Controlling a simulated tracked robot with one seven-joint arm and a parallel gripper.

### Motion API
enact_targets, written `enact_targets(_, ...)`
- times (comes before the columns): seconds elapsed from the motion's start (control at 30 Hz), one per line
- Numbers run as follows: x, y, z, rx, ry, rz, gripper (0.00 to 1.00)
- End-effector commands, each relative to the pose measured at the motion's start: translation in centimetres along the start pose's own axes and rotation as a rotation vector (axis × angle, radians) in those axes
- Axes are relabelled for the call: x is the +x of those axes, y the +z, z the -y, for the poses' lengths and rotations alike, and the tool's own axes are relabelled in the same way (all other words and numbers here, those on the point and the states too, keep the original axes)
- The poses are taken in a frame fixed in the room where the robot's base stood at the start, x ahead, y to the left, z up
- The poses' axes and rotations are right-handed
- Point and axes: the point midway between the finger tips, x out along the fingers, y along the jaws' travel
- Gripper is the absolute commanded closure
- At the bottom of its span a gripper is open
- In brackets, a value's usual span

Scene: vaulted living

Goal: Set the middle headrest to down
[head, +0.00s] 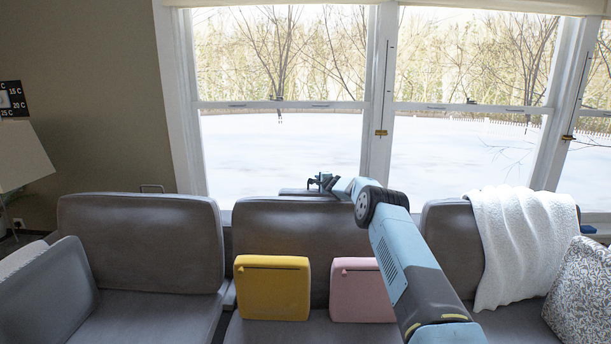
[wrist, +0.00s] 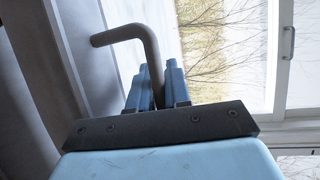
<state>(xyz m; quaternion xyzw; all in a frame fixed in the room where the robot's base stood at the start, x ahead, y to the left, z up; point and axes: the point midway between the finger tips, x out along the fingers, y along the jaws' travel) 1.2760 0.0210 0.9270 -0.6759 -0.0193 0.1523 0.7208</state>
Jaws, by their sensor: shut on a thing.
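The grey sofa's middle backrest (head: 300,222) stands between the left and right backrests. A thin dark slab (head: 298,193), which looks like the middle headrest seen nearly edge-on, shows at its top edge. My gripper (head: 323,182) is just above that edge, reaching in from the right. In the wrist view the blue fingers (wrist: 158,82) are shut on a bent grey bar handle (wrist: 124,35). One leg of the handle runs down between the fingers; its lower end is hidden. My arm covers the right part of the middle backrest.
A yellow cushion (head: 272,288) and a pink cushion (head: 358,291) lean on the middle seat. A white blanket (head: 515,240) hangs over the right backrest (head: 450,245). The left backrest (head: 140,240) has a small handle (head: 152,188) behind it. A window (head: 285,140) stands close behind the sofa.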

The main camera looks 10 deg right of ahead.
Motion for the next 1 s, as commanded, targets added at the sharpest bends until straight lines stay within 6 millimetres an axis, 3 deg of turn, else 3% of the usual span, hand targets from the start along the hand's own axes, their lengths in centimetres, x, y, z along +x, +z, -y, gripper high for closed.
enact_targets(0.03, -0.22, -1.12, -0.30, 0.000, 0.001, -0.012, 1.00)
enact_targets(0.1, -0.30, -1.53, -0.45, 0.002, 0.000, -0.016, 1.00)
enact_targets(0.4, -0.30, -1.40, -0.57, 0.000, 0.001, -0.016, 1.00)
enact_targets(0.43, -0.29, -1.39, -0.58, 0.000, 0.001, -0.016, 0.81)
enact_targets(0.6, -0.24, -1.22, -0.55, 0.001, 0.000, -0.014, 0.64)
enact_targets(1.0, -0.42, -1.19, 0.31, 0.002, -0.002, -0.014, 0.63)
